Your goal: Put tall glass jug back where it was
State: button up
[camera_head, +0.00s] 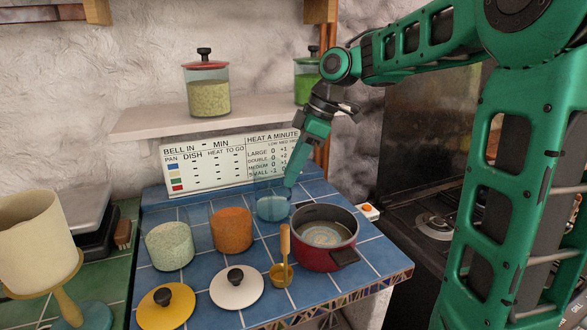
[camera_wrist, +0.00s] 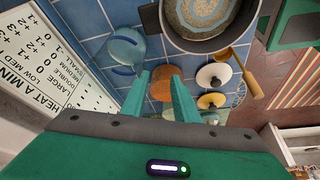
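A clear bluish glass vessel, which I take to be the glass jug (camera_head: 271,207), stands on the blue tiled counter behind the orange canister and left of the red pot. In the wrist view the jug (camera_wrist: 124,52) is left of my fingers, with a blue band near it. My gripper (camera_head: 291,182) points down just above and beside the jug in the head view, partly overlapping it. In the wrist view my gripper (camera_wrist: 163,74) has its two fingers apart with nothing held between them; an orange canister (camera_wrist: 162,88) shows beyond. Whether a finger touches the jug cannot be told.
A red pot (camera_head: 325,258), a ladle (camera_head: 284,262), an orange canister (camera_head: 232,232), a pale speckled canister (camera_head: 170,248) and yellow and white lids crowd the counter.

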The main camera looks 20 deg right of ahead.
jog(key=shift+s+d+r, duration=0.1)
jog(key=shift+d+r, duration=0.05)
jog(key=shift+r, duration=0.2)
jog(key=s+d+f+m+h, duration=0.1)
jog(key=s+d+f+m, duration=0.3)
jog(key=s, duration=0.6)
jog(key=s+d+f+m+g+h, duration=0.1)
jog(key=s+d+f+m, duration=0.3)
jog(key=s+m, duration=0.5)
jog(key=s+d+f+m+g+h, duration=0.1)
jog(key=s+d+f+m+h, duration=0.1)
jog(key=s+d+f+m, duration=0.2)
jog(key=s+d+m, duration=0.3)
jog(key=s, duration=0.4)
jog(key=shift+f, duration=0.3)
jog(key=shift+w+d, duration=0.1)
jog(key=shift+w, duration=0.1)
jog(key=shift+w+f, duration=0.2)
jog(key=shift+w, duration=0.3)
